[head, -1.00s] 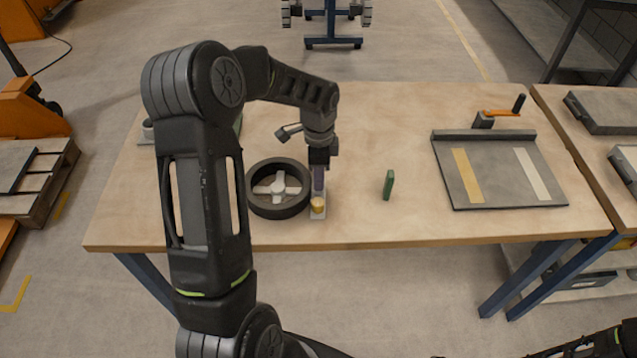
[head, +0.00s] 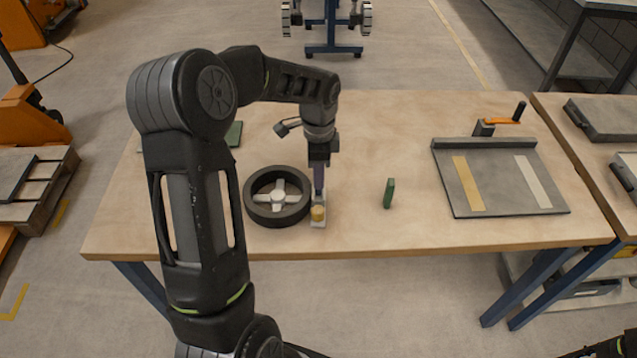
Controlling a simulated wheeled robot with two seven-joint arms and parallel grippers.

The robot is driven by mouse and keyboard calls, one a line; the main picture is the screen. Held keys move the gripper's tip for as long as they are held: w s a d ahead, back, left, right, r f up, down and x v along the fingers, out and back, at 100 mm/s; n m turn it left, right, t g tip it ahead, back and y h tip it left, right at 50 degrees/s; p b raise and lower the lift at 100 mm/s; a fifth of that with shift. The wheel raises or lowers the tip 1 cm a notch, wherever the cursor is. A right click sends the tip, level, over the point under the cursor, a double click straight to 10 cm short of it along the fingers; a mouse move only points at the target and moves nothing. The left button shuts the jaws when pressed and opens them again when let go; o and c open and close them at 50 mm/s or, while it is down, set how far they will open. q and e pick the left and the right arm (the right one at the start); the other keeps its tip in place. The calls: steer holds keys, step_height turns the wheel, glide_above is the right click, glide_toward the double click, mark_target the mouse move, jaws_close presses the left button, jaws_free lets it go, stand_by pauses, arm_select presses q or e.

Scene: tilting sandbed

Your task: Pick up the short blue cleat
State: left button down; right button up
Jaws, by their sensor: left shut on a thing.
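My left gripper (head: 319,170) points down over the table, just right of the black wheel. I cannot tell whether the piece touches the plate or the yellow part. A green block (head: 389,193) stands upright to the right. My right gripper is out of view; only a bit of dark arm shows at the bottom right corner.
A black wheel with a light spoked hub (head: 278,195) lies close left of the gripper. A grey tilting board (head: 503,190) with two strips and an orange-handled crank (head: 503,116) is at the right.

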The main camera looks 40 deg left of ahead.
arm_select(q)
step_height(320, 180, up, 6)
steer(key=shift+r+b, duration=0.25)
steer(key=shift+b, duration=0.15)
steer(key=shift+d, duration=0.1)
